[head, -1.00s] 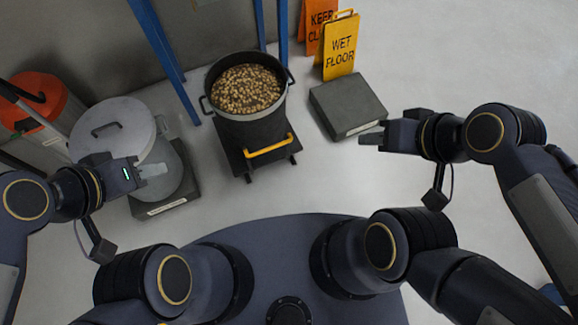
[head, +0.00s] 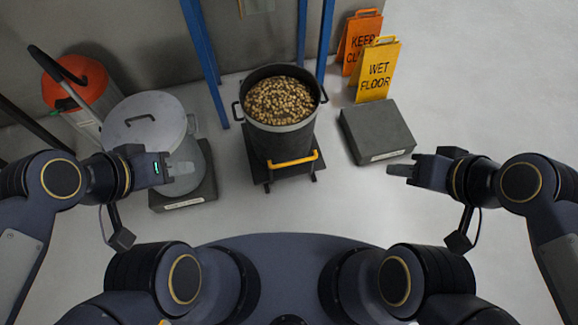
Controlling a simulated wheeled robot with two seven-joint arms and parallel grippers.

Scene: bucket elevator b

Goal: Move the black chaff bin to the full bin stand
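The black chaff bin (head: 283,140) is a dark round tub with two side handles, filled with tan, nut-like pieces. It stands upright on a low dark cart (head: 262,178) with a yellow handle. A low grey block stand (head: 378,134) with a label is to its right and bare on top; I cannot read the label. My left gripper (head: 188,170) is in front of a grey lidded bin, left of the chaff bin. My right gripper (head: 395,169) is right of the chaff bin, in front of the block stand. Neither holds anything visible; finger gaps are unclear.
A grey lidded bin (head: 145,122) stands on another labelled low stand (head: 190,203) at the left. An orange-topped canister (head: 85,82) is behind it. Blue posts (head: 204,62) rise behind the cart. Yellow (head: 378,72) and orange (head: 357,40) floor signs stand behind the bare stand. Open floor lies at the right.

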